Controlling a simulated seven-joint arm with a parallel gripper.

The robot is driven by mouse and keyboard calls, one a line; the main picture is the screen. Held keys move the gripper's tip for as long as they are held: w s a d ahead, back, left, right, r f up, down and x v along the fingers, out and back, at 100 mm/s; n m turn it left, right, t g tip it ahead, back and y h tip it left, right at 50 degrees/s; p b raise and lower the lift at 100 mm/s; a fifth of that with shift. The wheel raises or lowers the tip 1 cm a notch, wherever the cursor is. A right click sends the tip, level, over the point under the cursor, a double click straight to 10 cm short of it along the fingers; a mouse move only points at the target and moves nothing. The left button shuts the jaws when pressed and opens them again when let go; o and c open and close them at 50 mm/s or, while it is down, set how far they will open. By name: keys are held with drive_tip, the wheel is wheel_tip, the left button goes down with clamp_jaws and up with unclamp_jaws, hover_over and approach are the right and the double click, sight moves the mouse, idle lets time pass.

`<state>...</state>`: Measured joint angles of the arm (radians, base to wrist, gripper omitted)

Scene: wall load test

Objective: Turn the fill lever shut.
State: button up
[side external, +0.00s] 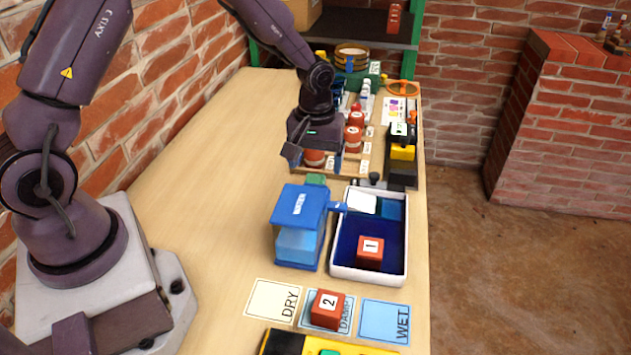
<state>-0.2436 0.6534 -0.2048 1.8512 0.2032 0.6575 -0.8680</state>
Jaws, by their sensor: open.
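The blue water tank (298,228), labelled WATER, stands on the table left of the white-rimmed tray (338,275). A small blue piece (338,207) sticks out from the tank's right side over the tray's edge. It may be the fill lever or a spout; I cannot tell which, nor its setting. The tray has a dark blue inside, and red block 1 (369,252) sits in it. My gripper (312,158) is open above the table, behind the tank and apart from it. It partly hides the red jars behind it.
Red block 2 (327,308) rests on the DAMP card, between the DRY card (272,301) and WET card (385,321). A yellow-black item (283,343) is at the front edge. Red jars (353,138) and a black-yellow device (402,153) stand behind. Table left of the tank is clear.

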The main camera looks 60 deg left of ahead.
sight(316, 185)
wheel_tip(316, 185, down, 6)
drive_tip(key=shift+r, duration=0.1)
drive_tip(key=c, duration=0.9)
drive_tip(key=shift+c, duration=0.2)
